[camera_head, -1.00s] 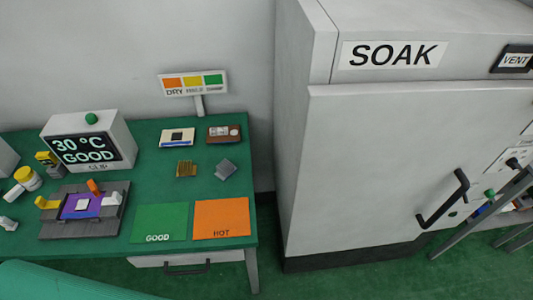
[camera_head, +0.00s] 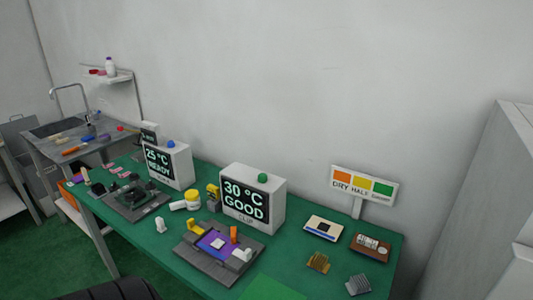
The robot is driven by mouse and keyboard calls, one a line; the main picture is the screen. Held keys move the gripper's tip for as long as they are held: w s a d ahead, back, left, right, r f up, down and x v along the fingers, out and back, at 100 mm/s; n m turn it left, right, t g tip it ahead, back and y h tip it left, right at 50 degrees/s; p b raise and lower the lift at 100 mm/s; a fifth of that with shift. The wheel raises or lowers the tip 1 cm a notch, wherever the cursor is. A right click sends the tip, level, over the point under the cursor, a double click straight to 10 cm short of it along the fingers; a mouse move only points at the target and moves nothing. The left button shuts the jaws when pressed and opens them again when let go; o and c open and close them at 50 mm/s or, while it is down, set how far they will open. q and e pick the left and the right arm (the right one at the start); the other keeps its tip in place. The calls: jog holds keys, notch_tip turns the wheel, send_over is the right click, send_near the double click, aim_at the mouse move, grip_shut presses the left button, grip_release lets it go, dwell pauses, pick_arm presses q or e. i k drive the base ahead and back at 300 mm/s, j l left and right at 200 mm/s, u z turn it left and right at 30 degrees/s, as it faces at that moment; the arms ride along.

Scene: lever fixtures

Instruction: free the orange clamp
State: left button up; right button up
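The orange clamp (camera_head: 234,233) is a small upright orange block at the far edge of a grey fixture (camera_head: 205,262) on the green table. The fixture holds a purple board (camera_head: 212,243) with a pale square chip on it. A yellow clamp (camera_head: 194,228) sits at its left side and a white clamp (camera_head: 242,254) at its right side. Whether the orange clamp presses on the board is too small to tell. Neither of my grippers is in view.
A display box (camera_head: 252,199) reading 30 °C GOOD stands just behind the fixture. Another display (camera_head: 168,165) and a dark fixture (camera_head: 133,199) are farther left. A yellow-lidded jar (camera_head: 192,201) stands near the fixture. Boards (camera_head: 325,228) and a colour sign (camera_head: 362,186) are at right.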

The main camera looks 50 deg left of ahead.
aim_at(233, 229)
jog(key=u, duration=1.75)
